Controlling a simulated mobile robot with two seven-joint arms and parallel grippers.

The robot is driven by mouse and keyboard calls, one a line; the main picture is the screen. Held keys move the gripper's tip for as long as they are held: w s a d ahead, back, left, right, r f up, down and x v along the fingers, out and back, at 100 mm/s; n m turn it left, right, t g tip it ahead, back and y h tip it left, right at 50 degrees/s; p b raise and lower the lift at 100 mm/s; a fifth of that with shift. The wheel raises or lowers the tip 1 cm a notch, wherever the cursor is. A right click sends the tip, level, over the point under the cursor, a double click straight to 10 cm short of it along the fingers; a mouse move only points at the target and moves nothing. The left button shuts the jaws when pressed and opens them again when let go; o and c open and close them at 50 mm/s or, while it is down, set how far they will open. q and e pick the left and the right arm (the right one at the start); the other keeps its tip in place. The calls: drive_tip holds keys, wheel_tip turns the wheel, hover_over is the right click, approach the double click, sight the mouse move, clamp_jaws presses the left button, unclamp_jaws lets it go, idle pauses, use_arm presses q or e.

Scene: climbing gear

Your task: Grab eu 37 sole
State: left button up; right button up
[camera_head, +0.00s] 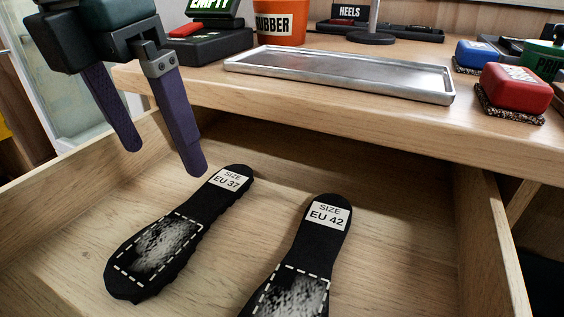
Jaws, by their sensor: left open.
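The EU 37 sole (197,222) is black, with a white "SIZE EU 37" label at its far end and a grey speckled patch inside a dashed outline. It lies flat in the open wooden drawer, left of the EU 42 sole (314,254), which is cut off by the bottom edge of the view. My left gripper (165,160) is open and empty, with its two purple fingers pointing down. It is above and behind the EU 37 sole, over the drawer's left part, apart from the sole. My right gripper does not show.
The wooden worktop (300,103) overhangs the back of the drawer. On it are a metal tray (340,75), an orange "RUBBER" cup (281,24), a black box (208,46) and a red block (516,86). Drawer walls stand left and right (490,240). The drawer floor right of the soles is clear.

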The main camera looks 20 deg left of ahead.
sight(192, 215)
use_arm(q)
drive_tip(key=f+b, duration=0.1)
drive_tip(key=f, duration=0.2)
drive_tip(key=w+f, duration=0.1)
drive_tip(key=f, duration=0.2)
drive_tip(key=f+b, duration=0.1)
drive_tip(key=f, duration=0.3)
drive_tip(key=shift+w+d+b, duration=0.1)
drive_tip(key=shift+w+b, duration=0.15)
drive_tip(key=shift+b, duration=0.05)
drive_tip(key=shift+r, duration=0.1)
clamp_jaws()
